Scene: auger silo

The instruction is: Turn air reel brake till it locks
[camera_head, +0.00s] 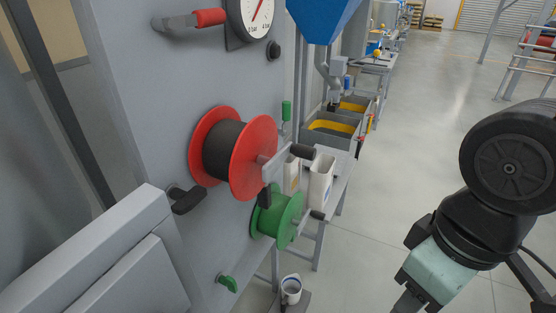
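A red reel (261,165) wound with dark hose is mounted on a grey upright panel, with a crank arm ending in a black grip (303,152). A smaller green reel (278,215) with its own crank sits below and to the right. A black handle (188,200) sticks out of the panel at the red reel's lower left. A small green knob (228,283) is lower on the panel. I cannot tell which of these is the air reel brake.
A red-gripped lever (208,17) and a round gauge (256,14) are high on the panel. A grey box (110,262) juts out at lower left. White containers (321,178) stand on a bench behind the reels. The floor (400,170) between panel and arm is clear.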

